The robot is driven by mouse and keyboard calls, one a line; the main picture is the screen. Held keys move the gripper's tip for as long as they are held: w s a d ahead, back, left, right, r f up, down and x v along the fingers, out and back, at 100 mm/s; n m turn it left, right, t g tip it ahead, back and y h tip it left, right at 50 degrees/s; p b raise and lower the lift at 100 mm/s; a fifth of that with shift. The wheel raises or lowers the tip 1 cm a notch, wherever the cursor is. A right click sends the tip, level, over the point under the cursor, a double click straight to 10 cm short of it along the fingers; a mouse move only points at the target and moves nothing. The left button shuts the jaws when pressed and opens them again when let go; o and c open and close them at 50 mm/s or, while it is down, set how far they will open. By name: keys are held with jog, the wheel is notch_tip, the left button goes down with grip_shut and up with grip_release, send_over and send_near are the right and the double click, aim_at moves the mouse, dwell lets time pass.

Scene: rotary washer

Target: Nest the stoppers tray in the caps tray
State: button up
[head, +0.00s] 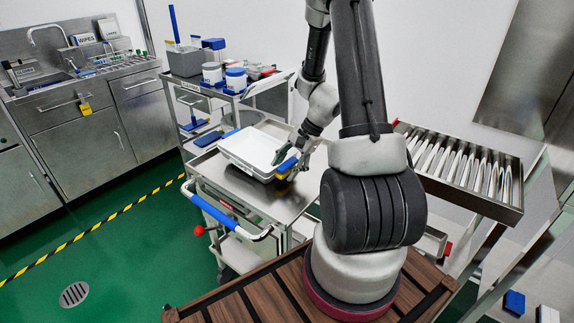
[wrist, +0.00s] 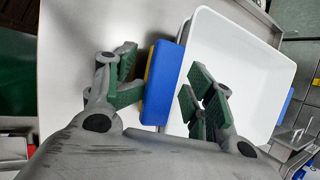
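A white rectangular tray (head: 262,146) lies on the steel cart top (head: 228,180); its empty white inside fills the upper right of the wrist view (wrist: 240,60). A blue block with a yellow layer on its outer side (wrist: 165,83) is at the tray's near end. My gripper (head: 288,163) is open there, with one finger outside the block and one on the tray's inner side (wrist: 163,88). A gap shows between the block and the inner finger. I see no readable label, so I cannot tell which tray this is, or whether a second lies under it.
Another blue piece (wrist: 284,106) is at the tray's far end. A back cart (head: 205,90) holds a grey bin and white tubs with blue bands. A roller rack (head: 465,170) stands at right. The cart top left of the tray is bare.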

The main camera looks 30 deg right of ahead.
jog(key=shift+r, duration=0.2)
jog(key=v, duration=1.1)
jog(key=shift+d+r, duration=0.2)
jog(key=shift+r, duration=0.15)
jog(key=shift+s, duration=0.1)
jog(key=s+r+n+g+h, duration=0.15)
jog(key=s+n, duration=0.25)
jog(key=s, duration=0.4)
jog(key=s+a+r+n+t+h, duration=0.2)
jog(key=s+a+r+n, duration=0.2)
jog(key=r, duration=0.4)
jog(key=s+a+r+n+t+h, duration=0.1)
jog(key=s+a+r+n+h, duration=0.1)
jog(key=s+a+r+n, duration=0.3)
notch_tip(320, 180, up, 3)
jog(key=shift+a+r+n+t, duration=0.25)
jog(key=shift+a+n+t, duration=0.1)
jog(key=shift+n, duration=0.25)
